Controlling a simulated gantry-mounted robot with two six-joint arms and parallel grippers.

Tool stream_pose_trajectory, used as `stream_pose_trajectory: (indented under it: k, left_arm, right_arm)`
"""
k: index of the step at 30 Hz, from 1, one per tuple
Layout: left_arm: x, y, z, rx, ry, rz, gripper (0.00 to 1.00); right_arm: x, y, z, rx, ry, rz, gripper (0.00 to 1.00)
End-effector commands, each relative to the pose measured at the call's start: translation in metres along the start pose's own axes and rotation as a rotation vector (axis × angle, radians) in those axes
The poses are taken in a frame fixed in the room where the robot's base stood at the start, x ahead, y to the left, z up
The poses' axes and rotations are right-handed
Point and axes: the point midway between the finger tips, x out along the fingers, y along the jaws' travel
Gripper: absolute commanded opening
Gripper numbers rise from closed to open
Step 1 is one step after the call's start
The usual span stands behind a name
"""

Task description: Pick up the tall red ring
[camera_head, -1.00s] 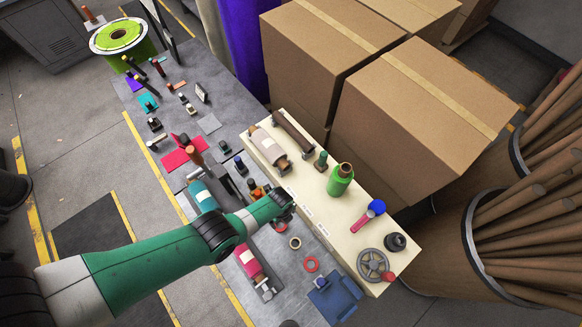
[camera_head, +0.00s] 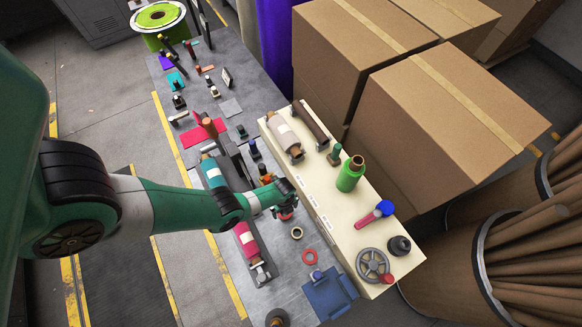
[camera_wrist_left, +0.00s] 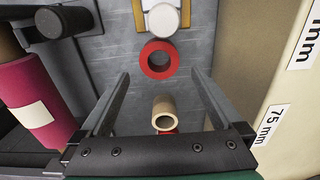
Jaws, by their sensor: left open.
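A flat-looking red ring (camera_head: 309,256) lies on the grey bench and shows in full in the left wrist view (camera_wrist_left: 158,66). A second red ring (camera_head: 285,215) is beside my left gripper, mostly hidden. Only a sliver of it shows in the wrist view (camera_wrist_left: 168,132), behind a tan ring (camera_wrist_left: 164,115). I cannot tell which red ring is taller. The tan ring also shows between the red rings in the head view (camera_head: 296,233). My left gripper (camera_head: 284,203) is open and empty above the bench, its fingers (camera_wrist_left: 160,76) apart on either side of the rings.
A magenta roll (camera_head: 246,240) lies to the left. A blue stand (camera_head: 330,296) is at the near end. Cardboard boxes (camera_head: 440,110) stand behind the block.

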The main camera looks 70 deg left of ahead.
Motion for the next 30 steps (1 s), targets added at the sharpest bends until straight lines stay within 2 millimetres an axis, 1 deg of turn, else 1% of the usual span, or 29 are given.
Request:
stream_pose_trajectory:
  k: [1, 5, 7, 15, 18, 23, 24, 25, 29, 30]
  left_arm:
    - [0.003, 0.0, 0.0, 0.0, 0.0, 0.0, 1.0]
    - [0.003, 0.0, 0.0, 0.0, 0.0, 0.0, 1.0]
    - [0.009, 0.0, 0.001, -0.001, 0.0, 0.0, 1.0]
    - [0.053, 0.002, 0.005, -0.009, 0.0, 0.0, 1.0]
    - [0.057, 0.003, 0.006, -0.01, 0.0, 0.0, 1.0]
    - [0.053, 0.003, 0.006, -0.01, 0.0, 0.0, 1.0]
    - [0.053, 0.003, 0.006, -0.01, 0.0, 0.0, 0.98]
    - [0.053, 0.003, 0.006, -0.01, 0.0, 0.0, 0.93]
    - [0.053, 0.003, 0.006, -0.01, 0.0, 0.0, 0.69]
    - [0.053, 0.003, 0.006, -0.01, 0.0, 0.0, 0.62]
  right_arm:
    - [-0.003, 0.0, 0.002, 0.0, 0.0, 0.0, 0.5]
    - [-0.002, 0.0, 0.002, 0.0, 0.001, 0.0, 0.5]
    - [-0.007, 0.0, 0.006, 0.0, 0.002, 0.0, 0.5]
    - [-0.039, 0.0, 0.035, 0.0, 0.001, 0.0, 0.5]
    - [-0.041, 0.0, 0.038, 0.0, 0.001, 0.0, 0.5]
    - [-0.039, 0.0, 0.035, 0.0, 0.001, 0.0, 0.5]
    - [-0.039, 0.0, 0.035, 0.0, 0.001, 0.0, 0.5]
    - [-0.039, 0.0, 0.035, 0.0, 0.001, 0.0, 0.5]
    - [-0.038, 0.0, 0.035, 0.0, 0.001, 0.0, 0.5]
    - [-0.038, 0.0, 0.035, 0.0, 0.001, 0.0, 0.5]
